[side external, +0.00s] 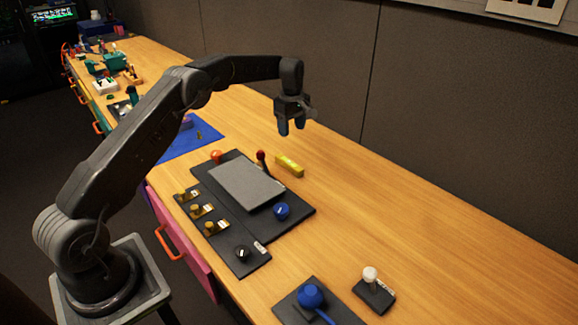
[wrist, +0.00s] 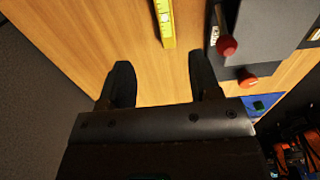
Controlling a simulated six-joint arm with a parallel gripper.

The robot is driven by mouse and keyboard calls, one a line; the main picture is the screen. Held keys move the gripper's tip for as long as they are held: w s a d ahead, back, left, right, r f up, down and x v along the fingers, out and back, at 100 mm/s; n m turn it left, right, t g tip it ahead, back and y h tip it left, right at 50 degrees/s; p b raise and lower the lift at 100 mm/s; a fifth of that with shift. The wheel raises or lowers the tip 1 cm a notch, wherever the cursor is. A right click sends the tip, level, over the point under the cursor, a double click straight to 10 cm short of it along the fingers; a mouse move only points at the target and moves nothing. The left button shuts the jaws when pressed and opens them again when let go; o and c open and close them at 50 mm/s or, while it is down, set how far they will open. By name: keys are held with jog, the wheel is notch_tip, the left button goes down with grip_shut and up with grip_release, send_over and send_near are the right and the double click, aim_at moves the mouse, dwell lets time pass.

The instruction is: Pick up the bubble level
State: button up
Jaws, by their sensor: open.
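The bubble level is a yellow bar (side external: 289,166) lying on the wooden bench, just behind the dark panel in the side view. It also shows at the top of the wrist view (wrist: 165,22), where its upper end is cut off by the frame edge. My gripper (side external: 291,133) is open and empty, above the bench and up and beyond the level in the side view. In the wrist view my gripper's two fingers (wrist: 158,80) are apart, with bare wood between them. The level lies ahead of the fingertips, roughly in line with the gap.
The dark panel (side external: 297,222) carries a grey slab (side external: 245,186), a blue ball (side external: 281,211), red knobs (side external: 216,156) and brass parts. A blue mat (side external: 203,141) lies to its left. A blue ball device (side external: 311,296) and white knob (side external: 370,274) are at the front. The right-hand bench is clear.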

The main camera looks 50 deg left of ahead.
send_over(291, 163)
jog(key=f, duration=0.8)
jog(key=shift+w+a, duration=0.15)
jog(key=shift+w, duration=0.1)
jog(key=shift+s+f, duration=0.15)
jog(key=shift+f, duration=1.25)
jog(key=shift+s+f, duration=0.15)
jog(key=shift+f, duration=1.2)
jog(key=c, duration=1)
